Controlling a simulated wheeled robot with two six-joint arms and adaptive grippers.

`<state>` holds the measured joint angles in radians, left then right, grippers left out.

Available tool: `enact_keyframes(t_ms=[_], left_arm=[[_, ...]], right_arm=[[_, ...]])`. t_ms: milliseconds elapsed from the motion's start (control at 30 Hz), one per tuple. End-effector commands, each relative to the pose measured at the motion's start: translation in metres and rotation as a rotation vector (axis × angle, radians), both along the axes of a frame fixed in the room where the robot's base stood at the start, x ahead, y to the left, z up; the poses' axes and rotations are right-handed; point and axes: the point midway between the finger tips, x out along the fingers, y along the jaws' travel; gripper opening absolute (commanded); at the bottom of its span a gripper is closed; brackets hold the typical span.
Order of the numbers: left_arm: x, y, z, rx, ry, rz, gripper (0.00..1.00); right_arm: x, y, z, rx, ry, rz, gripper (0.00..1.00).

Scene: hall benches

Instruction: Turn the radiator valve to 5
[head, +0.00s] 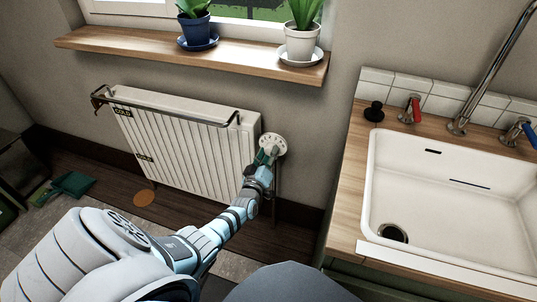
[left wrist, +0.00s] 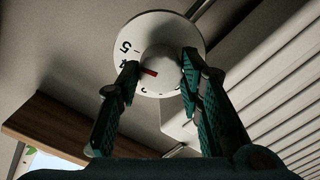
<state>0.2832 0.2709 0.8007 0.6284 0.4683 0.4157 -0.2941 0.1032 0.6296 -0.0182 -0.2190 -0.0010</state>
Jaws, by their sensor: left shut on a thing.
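The radiator valve (head: 273,144) is a white round dial with a central knob, at the right end of the white radiator (head: 190,148). In the left wrist view the dial (left wrist: 178,25) fills the upper middle, with a 5 at its left edge. The white knob (left wrist: 160,58) carries a red mark that points left, toward a partly hidden numeral below the 5 that looks like a 4. My left gripper (head: 266,155) is shut on the knob, one finger on each side; its green fingers also show in the left wrist view (left wrist: 159,66). My right gripper is out of view.
A towel rail (head: 170,110) runs along the radiator's top. A wooden sill (head: 190,60) with two potted plants is above. A wooden counter (head: 345,205) with a white sink (head: 450,190) stands to the right. A green object (head: 73,184) lies on the floor at left.

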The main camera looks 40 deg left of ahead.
Motion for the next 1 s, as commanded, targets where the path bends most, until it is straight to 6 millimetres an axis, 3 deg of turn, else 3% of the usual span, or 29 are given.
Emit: enact_keyframes(t_ms=[267, 300, 433, 767, 867, 1000], left_arm=[[0.000, 0.000, -0.001, 0.002, 0.002, 0.000, 0.06], [-0.001, 0.000, -0.001, 0.002, 0.002, 0.000, 0.35], [0.000, 0.000, -0.001, 0.001, 0.002, 0.000, 0.54], [-0.002, 0.000, 0.000, 0.002, 0.000, 0.001, 0.54], [-0.012, -0.004, -0.001, 0.001, -0.001, 0.001, 0.54], [-0.043, -0.016, -0.001, 0.000, 0.001, -0.002, 0.54]], right_arm=[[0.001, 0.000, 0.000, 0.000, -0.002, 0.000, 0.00], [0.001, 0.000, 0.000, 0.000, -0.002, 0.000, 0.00], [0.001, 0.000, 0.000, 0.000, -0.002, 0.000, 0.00], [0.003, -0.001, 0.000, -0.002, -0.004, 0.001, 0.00], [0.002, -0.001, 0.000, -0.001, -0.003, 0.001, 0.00], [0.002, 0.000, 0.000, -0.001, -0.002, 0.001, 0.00]])
